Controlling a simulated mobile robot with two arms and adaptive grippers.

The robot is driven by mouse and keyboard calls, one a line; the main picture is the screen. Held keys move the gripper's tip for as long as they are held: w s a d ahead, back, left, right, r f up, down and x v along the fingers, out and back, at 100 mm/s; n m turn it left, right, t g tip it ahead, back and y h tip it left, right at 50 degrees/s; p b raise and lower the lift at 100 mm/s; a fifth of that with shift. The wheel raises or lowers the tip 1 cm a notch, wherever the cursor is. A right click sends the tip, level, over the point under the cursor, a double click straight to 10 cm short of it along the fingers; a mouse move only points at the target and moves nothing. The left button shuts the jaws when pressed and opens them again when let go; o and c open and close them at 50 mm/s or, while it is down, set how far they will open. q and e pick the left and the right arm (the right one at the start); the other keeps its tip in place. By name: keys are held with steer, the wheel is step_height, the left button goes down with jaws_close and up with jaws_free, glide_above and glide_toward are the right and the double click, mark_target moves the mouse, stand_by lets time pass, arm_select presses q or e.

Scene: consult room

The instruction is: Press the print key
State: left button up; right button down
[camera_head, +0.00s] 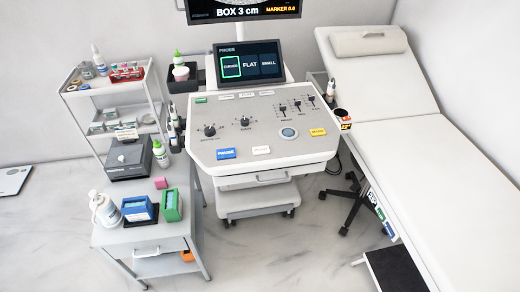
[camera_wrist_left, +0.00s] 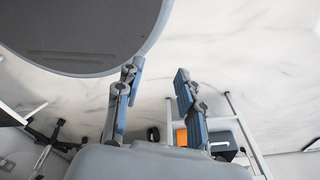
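The ultrasound console (camera_head: 200,140) stands in the middle of the head view with a grey key panel. A blue key (camera_head: 226,154) and a white key (camera_head: 261,150) sit along its front edge, and a yellow key (camera_head: 318,132) is at the right. A green key (camera_head: 201,99) and several white keys line the back. The key lettering is too small for me to tell surely which one is print. My left gripper (camera_wrist_left: 158,77) shows only in its wrist view, with its fingers apart and nothing between them, above the floor. My right gripper is not in view.
A grey side cart (camera_head: 150,232) with bottles and boxes stands at the left, before a shelf trolley (camera_head: 75,95). An examination couch (camera_head: 410,150) is at the right. A touch screen (camera_head: 250,64) rises behind the panel.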

arm_select(q)
jaws_close()
stand_by(1.0)
